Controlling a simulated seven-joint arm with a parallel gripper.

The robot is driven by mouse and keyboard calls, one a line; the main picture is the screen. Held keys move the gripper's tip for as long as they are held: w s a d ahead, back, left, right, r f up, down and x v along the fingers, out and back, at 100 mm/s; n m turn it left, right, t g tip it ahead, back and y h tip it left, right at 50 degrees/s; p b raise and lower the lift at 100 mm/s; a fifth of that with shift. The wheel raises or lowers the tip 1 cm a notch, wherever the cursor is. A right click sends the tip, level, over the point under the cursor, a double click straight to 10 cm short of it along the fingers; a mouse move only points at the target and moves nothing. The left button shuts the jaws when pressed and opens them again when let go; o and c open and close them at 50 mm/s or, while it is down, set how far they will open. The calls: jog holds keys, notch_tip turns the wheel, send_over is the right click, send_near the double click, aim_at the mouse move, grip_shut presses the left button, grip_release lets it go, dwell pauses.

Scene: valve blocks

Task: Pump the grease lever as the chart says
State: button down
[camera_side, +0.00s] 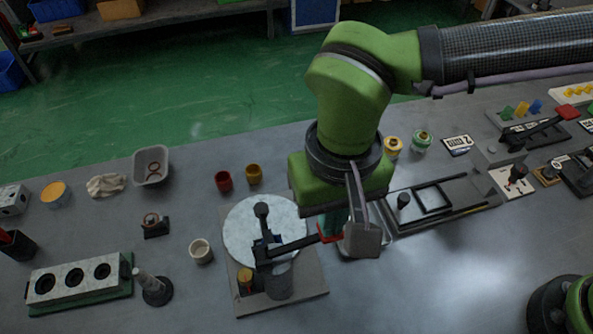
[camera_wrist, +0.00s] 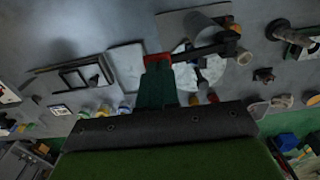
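The grease lever (camera_side: 290,246) is a black bar with a red grip at its right end. It sticks out to the right from a black pivot head on a grey cylinder (camera_side: 279,282), and looks near level. In the wrist view the lever (camera_wrist: 205,51) runs to its red grip (camera_wrist: 157,58). My gripper (camera_side: 333,228) points down at the red grip; its teal fingers (camera_wrist: 157,64) overlap the grip there. The finger gap is hidden, so I cannot tell whether they hold it. A white card with a dark mark (camera_side: 457,145) lies at the right; its print is too small to read.
A white round disc (camera_side: 245,225) lies behind the lever. Red (camera_side: 223,181) and yellow (camera_side: 253,174) cups stand behind it. A black-framed slide fixture (camera_side: 440,200) is on the right, and a three-hole block (camera_side: 75,281) on the left. The front right table is mostly clear.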

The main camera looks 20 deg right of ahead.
jog(key=shift+f, duration=1.25)
jog(key=shift+r, duration=2.35)
notch_tip(320, 180, up, 6)
jog(key=shift+f, duration=3.05)
jog(key=shift+f, duration=0.1)
